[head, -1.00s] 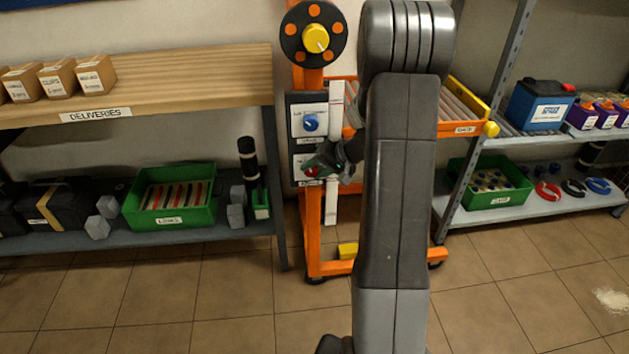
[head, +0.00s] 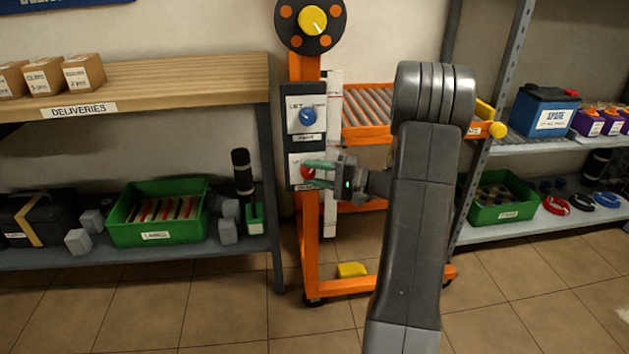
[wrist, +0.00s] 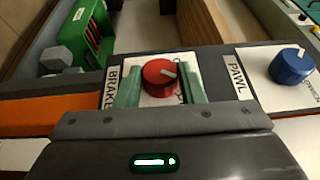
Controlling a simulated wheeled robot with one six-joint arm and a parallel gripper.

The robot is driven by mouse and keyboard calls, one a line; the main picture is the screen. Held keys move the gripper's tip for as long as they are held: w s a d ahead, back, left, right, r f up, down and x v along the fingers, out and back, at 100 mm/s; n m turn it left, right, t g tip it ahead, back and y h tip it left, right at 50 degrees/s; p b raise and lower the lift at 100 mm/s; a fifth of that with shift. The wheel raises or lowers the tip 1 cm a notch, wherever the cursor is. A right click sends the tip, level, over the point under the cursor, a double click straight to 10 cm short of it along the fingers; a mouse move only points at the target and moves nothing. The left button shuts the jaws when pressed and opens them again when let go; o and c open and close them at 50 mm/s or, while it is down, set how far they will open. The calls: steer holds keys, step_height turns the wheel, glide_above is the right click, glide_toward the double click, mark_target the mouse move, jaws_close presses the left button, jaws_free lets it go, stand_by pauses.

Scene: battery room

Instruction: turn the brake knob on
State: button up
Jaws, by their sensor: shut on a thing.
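The brake knob (wrist: 159,77) is red with a white pointer mark and sits on a white plate lettered BRAKE. In the wrist view its mark points to the right and slightly up. My gripper (wrist: 161,82) has its green fingers on either side of the knob, shut on it. In the head view my gripper (head: 318,173) reaches in from the right to the lower plate of the orange stand, and its fingers partly cover the red knob (head: 307,172). Part of the plate's lettering is hidden behind the fingers.
A blue knob (wrist: 291,66) on a plate lettered PAWL is beside the brake plate, above it in the head view (head: 307,117). A yellow knob on a black disc (head: 313,20) tops the orange stand (head: 310,240). Shelves stand on both sides.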

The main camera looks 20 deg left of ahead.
steer(key=shift+f+m+y+b, duration=0.25)
steer(key=shift+m+y+b, duration=0.3)
steer(key=shift+y, duration=0.45)
steer(key=o, duration=1)
steer(key=shift+d, duration=0.15)
steer(key=p+v, duration=0.1)
steer(key=v, duration=0.5)
steer(key=p+v, duration=0.2)
steer(key=v, duration=0.5)
steer(key=shift+d+f, duration=0.25)
steer(key=shift+a, duration=0.1)
steer(key=b+x, duration=0.1)
steer(key=x, duration=0.6)
steer(key=b+x, duration=0.2)
steer(key=x, duration=0.4)
steer(key=shift+a+r, duration=0.3)
